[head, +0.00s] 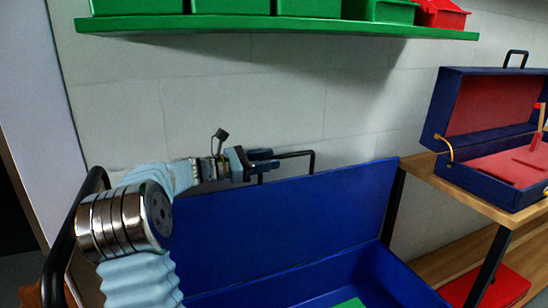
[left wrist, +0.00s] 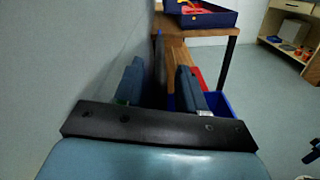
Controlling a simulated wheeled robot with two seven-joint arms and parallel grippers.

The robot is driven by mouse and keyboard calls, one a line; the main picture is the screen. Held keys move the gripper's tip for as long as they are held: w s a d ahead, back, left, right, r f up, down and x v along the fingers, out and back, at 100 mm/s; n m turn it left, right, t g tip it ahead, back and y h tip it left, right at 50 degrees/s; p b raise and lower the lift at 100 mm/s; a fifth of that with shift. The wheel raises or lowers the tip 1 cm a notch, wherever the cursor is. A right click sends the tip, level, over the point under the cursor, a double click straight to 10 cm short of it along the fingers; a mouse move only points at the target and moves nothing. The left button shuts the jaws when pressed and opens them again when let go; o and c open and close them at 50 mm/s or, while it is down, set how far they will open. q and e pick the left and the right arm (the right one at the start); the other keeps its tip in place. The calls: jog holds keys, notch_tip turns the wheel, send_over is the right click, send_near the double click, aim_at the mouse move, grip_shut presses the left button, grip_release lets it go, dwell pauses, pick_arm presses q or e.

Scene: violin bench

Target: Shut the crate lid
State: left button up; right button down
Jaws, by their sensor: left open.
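The blue crate (head: 408,283) stands low in front of the wall. Its blue lid (head: 285,215) stands up, open, along the back side. A black handle (head: 313,160) sticks up from the lid's top edge. My left gripper (head: 268,160) is at the left part of this handle, just above the lid. In the left wrist view, its two fingers (left wrist: 160,86) are apart, with the lid (left wrist: 159,60) seen nearly edge-on between and beyond them. I cannot tell if they touch the handle. The crate also shows at the right finger (left wrist: 227,102). My right gripper is not clearly seen.
A green shelf (head: 270,25) with green bins and a red bin hangs above. An open blue violin case (head: 480,185) with red lining sits on a wooden bench (head: 418,168) at the right. A red thing (head: 500,288) lies lower down. The wall is close behind the lid.

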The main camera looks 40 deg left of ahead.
pick_arm(q)
jog(key=shift+x, duration=1.35)
grip_shut()
